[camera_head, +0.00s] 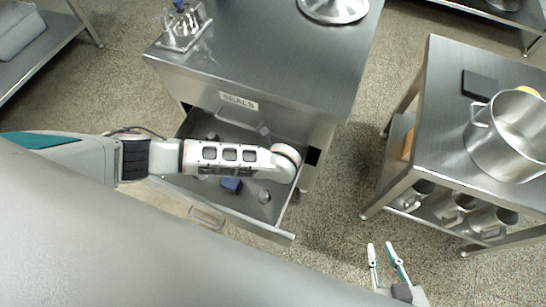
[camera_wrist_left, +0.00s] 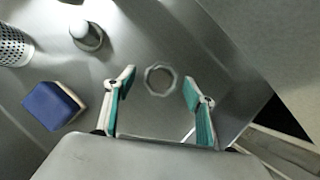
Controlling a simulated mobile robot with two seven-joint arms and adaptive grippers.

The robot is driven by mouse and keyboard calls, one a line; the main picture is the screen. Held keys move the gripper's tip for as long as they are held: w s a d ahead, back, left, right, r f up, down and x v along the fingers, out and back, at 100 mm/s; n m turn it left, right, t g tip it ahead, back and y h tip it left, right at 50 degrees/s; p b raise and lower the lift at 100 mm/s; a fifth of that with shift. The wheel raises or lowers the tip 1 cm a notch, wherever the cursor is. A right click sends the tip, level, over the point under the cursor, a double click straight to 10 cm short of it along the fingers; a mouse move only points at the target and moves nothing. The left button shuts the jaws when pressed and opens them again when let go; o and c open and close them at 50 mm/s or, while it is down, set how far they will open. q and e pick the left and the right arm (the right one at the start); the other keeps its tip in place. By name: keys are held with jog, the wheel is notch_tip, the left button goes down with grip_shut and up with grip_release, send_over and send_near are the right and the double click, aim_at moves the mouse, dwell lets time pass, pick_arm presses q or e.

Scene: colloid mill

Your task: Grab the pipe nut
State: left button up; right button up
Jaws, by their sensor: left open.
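The pipe nut (camera_wrist_left: 148,80) is a small grey metal ring with a faceted outline, lying on the metal floor of the open drawer. In the left wrist view my left gripper (camera_wrist_left: 159,77) is open, with its teal-backed fingers on either side of the nut and a gap on each side. I cannot tell the height of the fingertips above the floor. My right gripper (camera_head: 380,244) is open and empty, away from the drawer at the lower right.
The open drawer (camera_head: 262,229), under a bench labelled SEALS, also holds a blue block (camera_wrist_left: 48,106), a knobbed round part (camera_wrist_left: 88,38) and a perforated cylinder (camera_wrist_left: 14,46). Drawer walls surround the left gripper. A steel table with a large pot (camera_head: 508,140) stands at right.

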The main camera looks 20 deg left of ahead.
pick_arm(q)
jog(key=shift+w, duration=0.2)
jog(key=c, duration=1.3)
jog(key=shift+r, duration=0.1)
